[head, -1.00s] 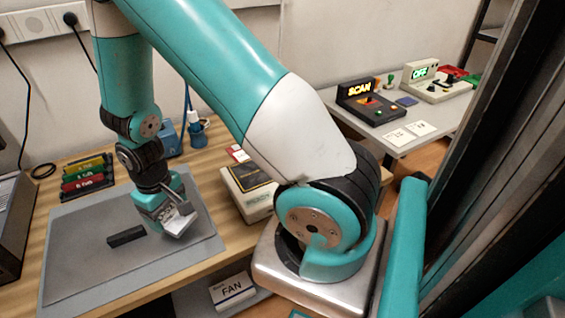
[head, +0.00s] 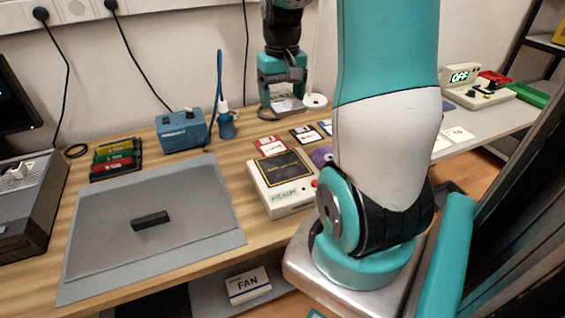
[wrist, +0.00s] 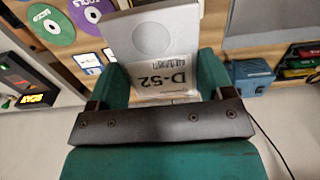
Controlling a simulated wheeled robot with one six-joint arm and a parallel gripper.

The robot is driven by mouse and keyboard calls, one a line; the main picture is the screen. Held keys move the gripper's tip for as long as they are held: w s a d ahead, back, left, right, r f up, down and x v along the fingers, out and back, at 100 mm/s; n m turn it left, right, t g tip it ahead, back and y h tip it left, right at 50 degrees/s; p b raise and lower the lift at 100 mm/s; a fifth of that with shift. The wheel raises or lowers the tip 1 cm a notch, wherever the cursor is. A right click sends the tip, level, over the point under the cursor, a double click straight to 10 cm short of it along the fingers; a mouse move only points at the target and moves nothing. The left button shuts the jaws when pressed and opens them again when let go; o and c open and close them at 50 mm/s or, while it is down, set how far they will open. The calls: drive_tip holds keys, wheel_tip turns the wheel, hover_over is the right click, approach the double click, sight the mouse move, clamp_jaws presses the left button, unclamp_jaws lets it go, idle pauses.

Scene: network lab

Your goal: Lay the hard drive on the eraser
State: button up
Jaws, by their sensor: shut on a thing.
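The hard drive (wrist: 158,45) is a silver plate with a round mark and a white D-52 label. It sits between the fingers of my gripper (wrist: 160,95) in the wrist view. In the head view my gripper (head: 284,92) is at the back of the table, held up near the wall, with the pale drive (head: 287,104) at its lower end. A dark oblong block (head: 150,221), which looks like the eraser, lies flat on the grey mat (head: 105,262). My gripper is well behind and to the right of it, with nothing on top of the block.
A blue box (head: 182,131) and a blue bottle-like tool (head: 226,125) stand behind the mat. Coloured cases (head: 115,160) lie at back left. A beige device (head: 283,190) and floppy disks (head: 269,144) are right of the mat. The mat around the block is clear.

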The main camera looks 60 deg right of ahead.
sight(282, 165)
wheel_tip(282, 165, down, 18)
drive_tip(key=shift+b, duration=0.55)
drive_tip(key=shift+f, duration=0.1)
drive_tip(key=o, duration=1)
drive_tip(key=shift+o, duration=0.2)
wheel_tip(282, 165, up, 12)
drive_tip(key=a+r+n+t+y, duration=0.1)
drive_tip(key=a+r+n, duration=0.25)
drive_tip(key=a, duration=0.85)
drive_tip(key=a+r+n+y, duration=0.1)
drive_tip(key=a+r+n, duration=0.25)
drive_tip(key=a, duration=0.75)
drive_tip(key=s+a+r+n+g+y, duration=0.1)
drive_tip(key=s+a+r+n+y, duration=0.1)
drive_tip(key=s+a+n, duration=0.4)
drive_tip(key=s+a+r, duration=0.1)
drive_tip(key=s+a, duration=0.3)
drive_tip(key=a, duration=0.2)
drive_tip(key=shift+s+a, duration=0.25)
drive_tip(key=shift+s, duration=0.05)
